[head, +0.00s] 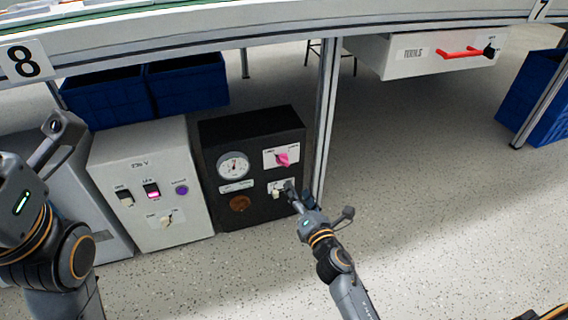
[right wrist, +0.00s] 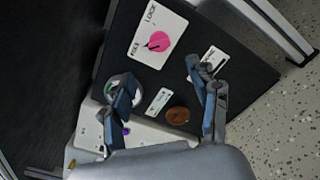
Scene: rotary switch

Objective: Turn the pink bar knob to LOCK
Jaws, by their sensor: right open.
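The pink bar knob (head: 284,160) sits on a white plate at the upper right of the black panel box. In the right wrist view, the knob (right wrist: 158,41) lies on its plate (right wrist: 170,25) with the words FREE and LOCK; a dark mark on it seems to lie on the FREE side. My right gripper (head: 293,192) is in front of the box's lower right, below the knob. In the right wrist view, its fingers (right wrist: 164,94) are spread and empty, apart from the knob. My left arm shows at the left edge; its fingers are not visible.
The black box (head: 240,130) also carries a gauge (head: 233,165), a brown round part (head: 240,203) and a white lower switch (head: 275,194). A light grey switch box (head: 150,215) stands to the left. A metal table post (head: 325,120) rises close on the right. Open floor lies further right.

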